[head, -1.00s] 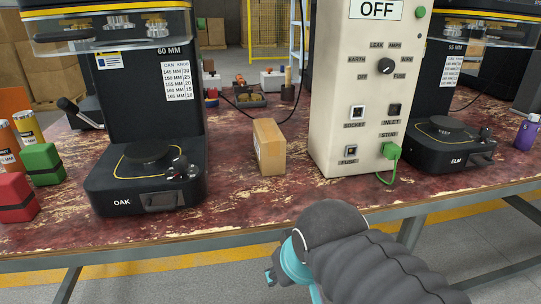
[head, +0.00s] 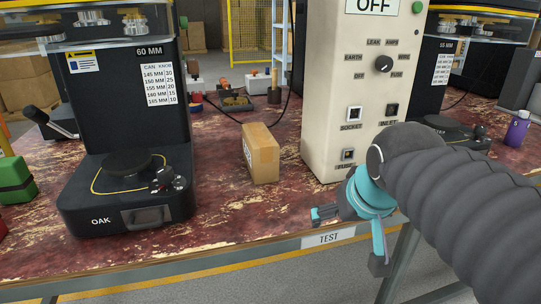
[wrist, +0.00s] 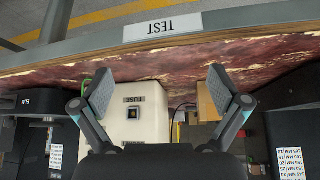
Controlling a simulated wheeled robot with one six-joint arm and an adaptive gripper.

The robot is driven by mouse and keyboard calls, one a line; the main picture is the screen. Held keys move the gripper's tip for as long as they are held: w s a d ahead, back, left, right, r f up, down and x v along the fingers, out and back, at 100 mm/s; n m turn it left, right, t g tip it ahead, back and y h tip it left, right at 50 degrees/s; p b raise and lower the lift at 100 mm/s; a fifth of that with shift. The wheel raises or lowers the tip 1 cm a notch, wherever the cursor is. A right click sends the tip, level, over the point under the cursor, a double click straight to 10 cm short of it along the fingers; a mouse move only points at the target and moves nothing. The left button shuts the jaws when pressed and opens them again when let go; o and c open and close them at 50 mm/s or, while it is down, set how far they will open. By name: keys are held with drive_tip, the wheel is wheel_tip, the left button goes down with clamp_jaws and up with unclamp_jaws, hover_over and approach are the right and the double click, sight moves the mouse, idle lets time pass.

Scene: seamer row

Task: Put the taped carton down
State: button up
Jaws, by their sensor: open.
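The taped carton (head: 261,153) is a small brown box standing upright on the worn red bench (head: 225,215), between the OAK seamer and the cream test cabinet. My gripper (head: 350,236) is open and empty at the bench's front edge, to the right of the carton and apart from it. In the wrist view, which looks upside down, the two fingers of my gripper (wrist: 163,92) are spread wide. Part of the carton (wrist: 207,103) shows there behind the right-hand finger, which hides some of it.
The OAK seamer (head: 125,190) stands left of the carton. The cream cabinet (head: 345,95) stands right, with the ELM seamer (head: 455,130) beyond. A TEST label (head: 328,238) is on the front edge. A black cable (head: 285,90) hangs behind the carton. Bench in front of the carton is clear.

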drive_tip(key=w+a+r+n+t+b, duration=0.1)
drive_tip(key=w+a+r, duration=0.2)
drive_tip(key=w, duration=0.3)
drive_tip(key=w+a+r+b, duration=0.1)
drive_tip(key=w+a+r, duration=0.3)
drive_tip(key=w, duration=0.3)
drive_tip(key=n+t+y+b, duration=0.1)
drive_tip(key=y+b, duration=0.1)
approach(261, 134)
drive_tip(key=x, duration=0.7)
drive_tip(key=shift+a+x, duration=0.2)
drive_tip(key=shift+x, duration=2.9)
drive_tip(key=shift+s, duration=0.2)
drive_tip(key=c, duration=1.8)
